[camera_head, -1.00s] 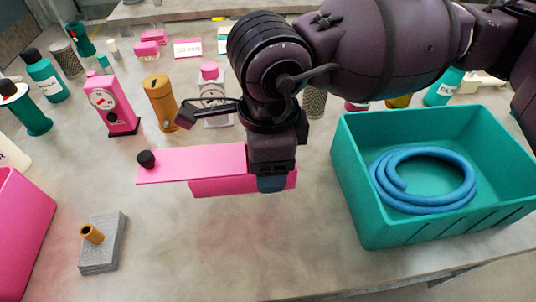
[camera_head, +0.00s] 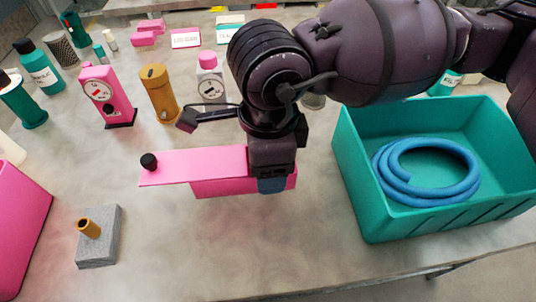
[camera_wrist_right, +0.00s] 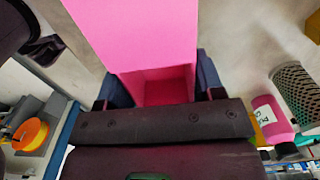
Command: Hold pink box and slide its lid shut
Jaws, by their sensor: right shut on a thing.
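The pink box (camera_head: 235,188) sits on the table in the middle of the head view, partly hidden by my right gripper (camera_head: 272,183). Its flat pink lid (camera_head: 205,165) is slid far out to the left and overhangs the box. A black knob (camera_head: 149,161) stands at the lid's left end. In the right wrist view the box's open inside (camera_wrist_right: 165,88) shows between the two fingers, with the lid (camera_wrist_right: 140,30) stretching away beyond it. My right gripper (camera_wrist_right: 163,82) is shut on the box, with a finger on each side. My left gripper is not in view.
A teal crate (camera_head: 400,225) with a coiled blue hose (camera_head: 425,180) stands on the right. A grey block with a brass tube (camera_head: 98,240) lies front left, beside a pink container (camera_head: 20,225). Bottles and a pink gauge (camera_head: 106,95) stand behind. The front middle is clear.

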